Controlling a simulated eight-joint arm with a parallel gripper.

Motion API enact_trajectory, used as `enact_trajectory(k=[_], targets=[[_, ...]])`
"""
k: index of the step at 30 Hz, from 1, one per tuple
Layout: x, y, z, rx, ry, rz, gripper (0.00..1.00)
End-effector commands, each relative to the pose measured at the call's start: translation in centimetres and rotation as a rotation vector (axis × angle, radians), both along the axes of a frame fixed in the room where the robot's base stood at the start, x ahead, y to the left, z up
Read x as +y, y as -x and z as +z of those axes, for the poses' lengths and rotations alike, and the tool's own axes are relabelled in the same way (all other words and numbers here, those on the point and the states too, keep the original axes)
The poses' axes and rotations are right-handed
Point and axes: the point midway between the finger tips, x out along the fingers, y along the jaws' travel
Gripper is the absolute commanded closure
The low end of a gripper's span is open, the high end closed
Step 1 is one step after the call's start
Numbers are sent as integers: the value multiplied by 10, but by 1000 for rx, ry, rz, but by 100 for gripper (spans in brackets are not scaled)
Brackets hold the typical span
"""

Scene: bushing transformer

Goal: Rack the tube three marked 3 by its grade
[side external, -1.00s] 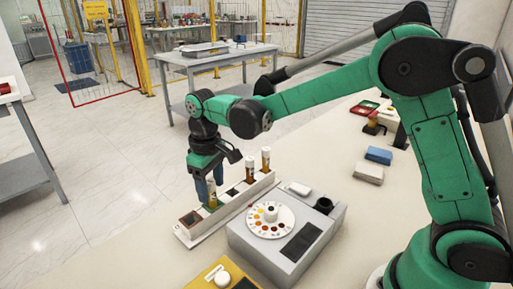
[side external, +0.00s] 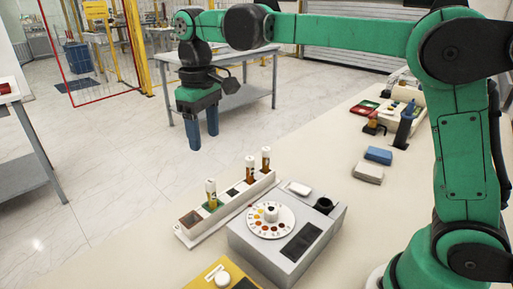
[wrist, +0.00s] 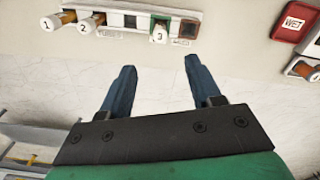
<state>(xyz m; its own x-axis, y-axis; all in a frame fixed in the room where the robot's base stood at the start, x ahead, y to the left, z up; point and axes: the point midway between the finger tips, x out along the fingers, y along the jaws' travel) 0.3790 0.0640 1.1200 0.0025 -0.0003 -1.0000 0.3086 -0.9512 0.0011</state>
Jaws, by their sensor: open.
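The tube marked 3 (wrist: 159,33) stands in a green-marked slot of the white rack (wrist: 203,7). In the side view the tube (side external: 210,193) is upright near the rack's near end, with a white cap and amber contents. Tubes marked 1 (wrist: 50,22) and 2 (wrist: 88,24) stand toward the other end of the same rack. My gripper (side external: 203,140) is open and empty, raised well above the rack. In the wrist view my gripper's (wrist: 160,66) fingers are spread apart, with tube 3 beyond them and touching neither.
A grey device (side external: 285,235) with a colour disc (side external: 271,220) stands beside the rack. Blue (side external: 378,155) and white (side external: 368,173) blocks lie on the bench. A red WET tray (wrist: 293,20) lies at the wrist view's right. Slots between tubes 2 and 3 look empty.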

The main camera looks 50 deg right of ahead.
Motion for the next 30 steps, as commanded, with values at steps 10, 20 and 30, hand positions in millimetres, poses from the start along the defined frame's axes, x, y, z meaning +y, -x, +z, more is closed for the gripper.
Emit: enact_trajectory(k=[10, 20, 30], targets=[[-24, 34, 8, -171, -28, -90, 43], [-57, 104, -34, -507, -81, -257, 43], [-65, 122, -57, -616, -99, -306, 43]])
